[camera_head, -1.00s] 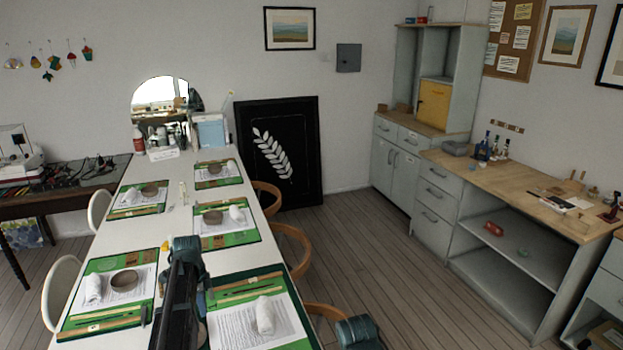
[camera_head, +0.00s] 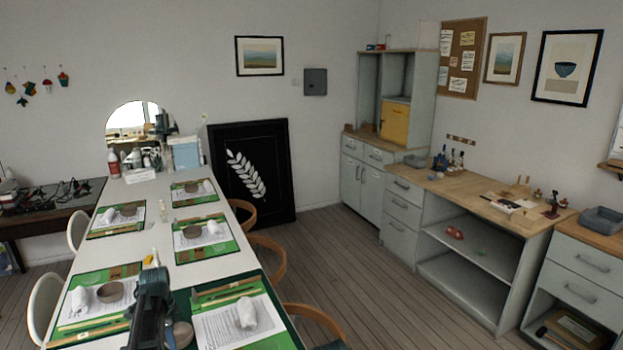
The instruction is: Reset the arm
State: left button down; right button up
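My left arm rises from the bottom edge over the near end of the white table (camera_head: 165,262). Its dark teal end, with my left gripper (camera_head: 152,262), is over the table between two green place mats. The fingers are small and partly hidden by the arm, so I cannot tell whether they are open or shut. A small teal part of my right arm shows at the bottom edge; its gripper is out of view.
The near mats hold paper sheets, wooden tools and rolled white cloths (camera_head: 246,313). A brown bowl (camera_head: 111,292) is on the left mat; another round bowl (camera_head: 180,334) is beside my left arm. Chairs line the table. The floor (camera_head: 350,270) to the right is clear.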

pick_arm(q)
jog(key=s+d+n, duration=0.3)
jog(key=s+d, duration=0.4)
jog(key=d, duration=0.4)
jog(key=s+d+n, duration=0.3)
jog(key=s+d, duration=0.4)
jog(key=d, duration=0.4)
jog(key=s+d+n+y, duration=0.1)
jog(key=s+d+n, duration=0.2)
jog(key=s+d, duration=0.4)
jog(key=d, duration=0.4)
jog(key=shift+s, duration=0.25)
